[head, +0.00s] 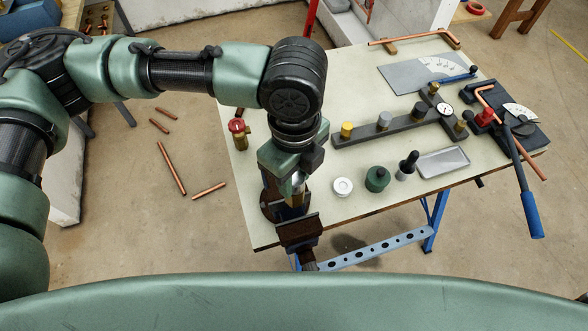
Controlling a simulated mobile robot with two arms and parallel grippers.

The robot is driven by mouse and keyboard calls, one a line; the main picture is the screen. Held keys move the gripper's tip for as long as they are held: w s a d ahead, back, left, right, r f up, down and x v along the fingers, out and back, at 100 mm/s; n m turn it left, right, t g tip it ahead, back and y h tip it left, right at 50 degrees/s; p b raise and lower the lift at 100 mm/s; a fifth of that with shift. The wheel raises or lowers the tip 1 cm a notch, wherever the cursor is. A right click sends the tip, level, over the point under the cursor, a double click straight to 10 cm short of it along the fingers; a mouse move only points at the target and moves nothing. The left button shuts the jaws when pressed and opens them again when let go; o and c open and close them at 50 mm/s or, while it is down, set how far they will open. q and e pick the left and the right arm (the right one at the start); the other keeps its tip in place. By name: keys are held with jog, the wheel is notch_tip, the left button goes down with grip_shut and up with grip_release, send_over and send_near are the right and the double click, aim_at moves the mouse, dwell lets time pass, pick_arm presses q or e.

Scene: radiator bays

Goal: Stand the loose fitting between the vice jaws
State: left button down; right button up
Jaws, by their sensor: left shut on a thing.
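My left gripper (297,182) points down over the near left corner of the workbench. It is shut on a small metal fitting (298,197), brass and silvery, mostly hidden by the gripper. The dark, rusty vice (300,229) is at the bench's near edge, directly below the gripper. The fitting's lower end is at or just above the vice jaws; I cannot tell whether it touches them. My right gripper is out of view.
The pale workbench (345,110) holds a dark manifold bar (378,131), a white ring (343,187), a green cylinder (377,179), a metal tray (443,163) and a blue-handled pipe bender (531,213). A red-topped brass valve (239,135) stands at the left edge. Copper pipes (171,168) lie on the floor.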

pick_arm(q)
jog(key=shift+f+b, duration=0.3)
jog(key=shift+b, duration=0.05)
jog(key=shift+a+f, duration=0.1)
jog(key=shift+f, duration=0.1)
notch_tip(320, 180, down, 2)
jog(key=b, duration=0.3)
jog(key=shift+f, duration=0.1)
jog(key=shift+f+b, duration=0.55)
jog(key=shift+b, duration=0.15)
jog(key=shift+f+b, duration=0.35)
jog(key=shift+f, duration=0.55)
jog(key=shift+f+b, duration=0.55)
jog(key=shift+f, duration=1.15)
